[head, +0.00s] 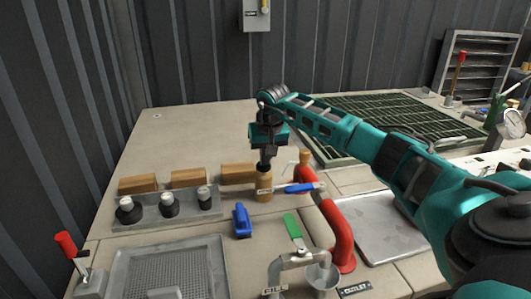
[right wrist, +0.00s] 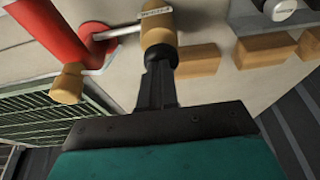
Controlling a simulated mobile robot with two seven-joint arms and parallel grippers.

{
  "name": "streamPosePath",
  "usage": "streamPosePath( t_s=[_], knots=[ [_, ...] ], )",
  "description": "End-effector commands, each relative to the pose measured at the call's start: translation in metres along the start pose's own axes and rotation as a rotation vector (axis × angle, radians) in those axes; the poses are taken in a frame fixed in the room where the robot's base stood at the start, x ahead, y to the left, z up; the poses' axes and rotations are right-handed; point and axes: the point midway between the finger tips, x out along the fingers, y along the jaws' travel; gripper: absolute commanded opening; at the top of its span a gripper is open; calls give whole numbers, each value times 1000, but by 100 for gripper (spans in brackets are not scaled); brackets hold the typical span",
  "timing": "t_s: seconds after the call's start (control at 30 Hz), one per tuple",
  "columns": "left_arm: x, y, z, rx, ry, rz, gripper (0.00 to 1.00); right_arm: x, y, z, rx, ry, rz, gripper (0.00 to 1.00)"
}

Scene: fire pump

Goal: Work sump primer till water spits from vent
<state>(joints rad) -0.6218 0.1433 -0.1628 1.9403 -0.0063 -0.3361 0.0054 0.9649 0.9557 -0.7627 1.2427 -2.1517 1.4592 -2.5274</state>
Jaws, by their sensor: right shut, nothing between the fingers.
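My right gripper (head: 264,163) points down with its fingers shut and empty, at the top of a tan cylinder (head: 264,187) with a small label. In the right wrist view the shut fingertips (right wrist: 158,72) meet or nearly meet this tan cylinder (right wrist: 158,35); contact is unclear. A thin metal rod (right wrist: 117,32) runs from it towards a red pipe (right wrist: 45,35). The red pipe also shows in the head view (head: 338,235). I cannot tell which part is the sump primer or the vent; labels are too small to read. My left gripper is out of view.
Around the cylinder are a blue lever (head: 300,188), a green lever (head: 293,227) and a blue piece (head: 241,220). Wooden blocks (head: 188,178) and a plate with black-based knobs (head: 168,205) lie left. A red-handled lever (head: 66,245) stands front left. The back left bench top is clear.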

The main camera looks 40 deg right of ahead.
Motion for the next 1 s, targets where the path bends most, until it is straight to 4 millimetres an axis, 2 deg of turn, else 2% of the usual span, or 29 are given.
streamPosePath(
  t_s=[0.13, 0.27, 0.37, 0.7, 0.83, 1.0],
  knots=[
    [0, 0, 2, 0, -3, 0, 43, 5, 0, 4, -2, -13, 6, 0],
    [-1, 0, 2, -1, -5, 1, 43, -2, 0, 4, -2, -12, 6, 0],
    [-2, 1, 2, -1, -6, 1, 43, -18, 1, 3, -2, -9, 6, 0],
    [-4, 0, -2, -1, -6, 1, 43, -96, 0, 1, -1, 0, 1, 0],
    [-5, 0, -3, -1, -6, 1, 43, -116, 0, 1, -1, 2, 1, 0],
    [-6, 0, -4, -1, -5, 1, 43, -129, 0, 1, 0, 0, 1, 0]
  ],
)
